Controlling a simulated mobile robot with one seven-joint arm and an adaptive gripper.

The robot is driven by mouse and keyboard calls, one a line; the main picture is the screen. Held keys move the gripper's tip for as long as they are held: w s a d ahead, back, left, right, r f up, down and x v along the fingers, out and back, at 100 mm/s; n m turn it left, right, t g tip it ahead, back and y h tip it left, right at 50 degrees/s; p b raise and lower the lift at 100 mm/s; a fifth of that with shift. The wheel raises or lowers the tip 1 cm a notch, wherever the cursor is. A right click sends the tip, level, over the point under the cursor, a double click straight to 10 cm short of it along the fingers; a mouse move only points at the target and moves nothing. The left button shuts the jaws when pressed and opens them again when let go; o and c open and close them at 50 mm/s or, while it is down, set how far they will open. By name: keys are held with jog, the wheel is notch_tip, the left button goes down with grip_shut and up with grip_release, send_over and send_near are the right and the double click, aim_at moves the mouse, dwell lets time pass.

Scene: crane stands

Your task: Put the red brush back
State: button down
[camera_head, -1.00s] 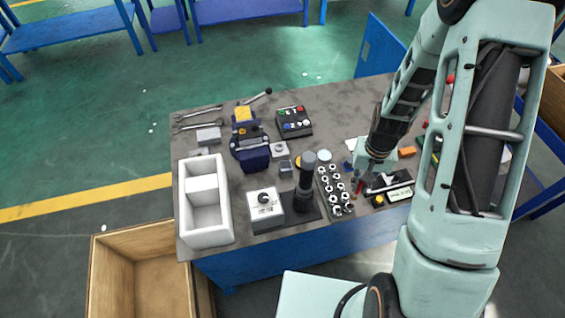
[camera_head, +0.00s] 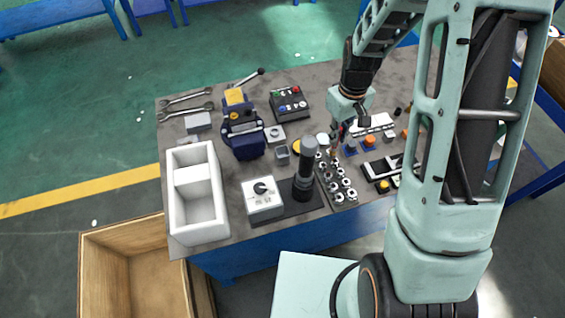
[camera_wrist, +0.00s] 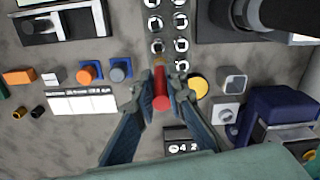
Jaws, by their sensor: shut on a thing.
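My gripper (camera_wrist: 160,84) is shut on the red brush (camera_wrist: 160,98), which is seen between the two fingertips in the wrist view. The brush's red handle points toward the camera and a small tan end shows beyond it, over the near end of the socket rack (camera_wrist: 169,22). In the head view my gripper (camera_head: 337,135) hangs above the table at the far end of the socket rack (camera_head: 341,187). The brush is too small there to make out clearly. I cannot tell whether its end touches anything.
A white two-part bin (camera_head: 181,212) stands on the table's left end. A dark upright cylinder (camera_head: 304,170) stands left of the rack. A blue vise (camera_head: 241,130), a button box (camera_head: 290,103) and a black tray (camera_head: 383,172) are nearby. A yellow disc (camera_wrist: 198,87) lies beside the brush.

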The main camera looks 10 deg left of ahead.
jog(key=a+r+n+b, duration=0.2)
jog(key=a+n+b, duration=0.2)
jog(key=a+n, duration=0.3)
jog(key=a+r+n+b, duration=0.3)
jog(key=a+n, duration=0.5)
jog(key=n, duration=0.3)
jog(key=shift+s+n+b, duration=0.4)
jog(key=shift+b, duration=0.05)
jog(key=shift+a, duration=0.1)
notch_tip(320, 180, down, 9)
jog(key=shift+f, duration=0.2)
jog(key=shift+f+b, duration=0.3)
jog(key=shift+b, duration=0.15)
jog(key=c, duration=2)
grip_release()
jog(key=shift+o, duration=0.2)
